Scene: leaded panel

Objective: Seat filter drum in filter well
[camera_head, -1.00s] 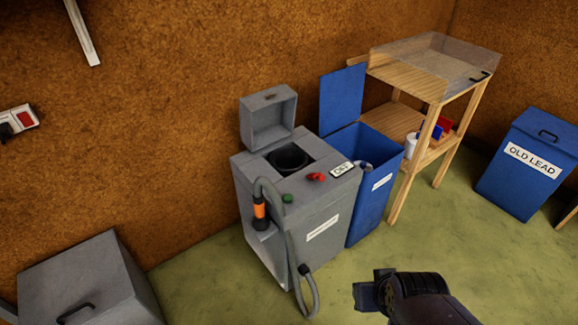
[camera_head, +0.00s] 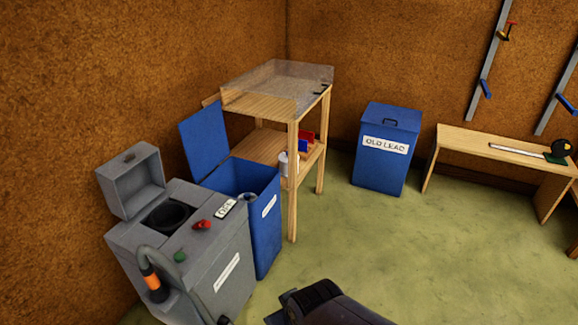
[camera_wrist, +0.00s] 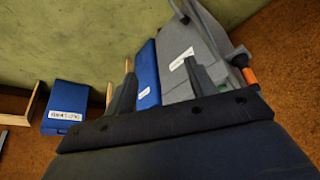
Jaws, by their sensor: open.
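The grey machine (camera_head: 190,265) stands at the lower left with its lid (camera_head: 130,182) up. A dark round opening (camera_head: 168,217), seemingly the filter well, shows in its top; its depth is hidden. I cannot identify the filter drum for certain. A white cylinder (camera_head: 283,163) stands on the wooden rack's lower shelf, and a greyish rounded thing (camera_head: 246,197) shows at the open blue bin's mouth. My gripper (camera_head: 280,312) is at the bottom of the head view, right of the machine. In the wrist view my gripper (camera_wrist: 158,66) is open, with nothing between its fingers.
The open blue bin (camera_head: 265,236) stands between the machine and the wooden rack (camera_head: 292,190). A closed blue OLD LEAD bin (camera_head: 387,165) is farther back. A low bench (camera_head: 490,148) stands right. The green floor (camera_head: 400,245) ahead is clear. A hose (camera_head: 190,300) hangs on the machine.

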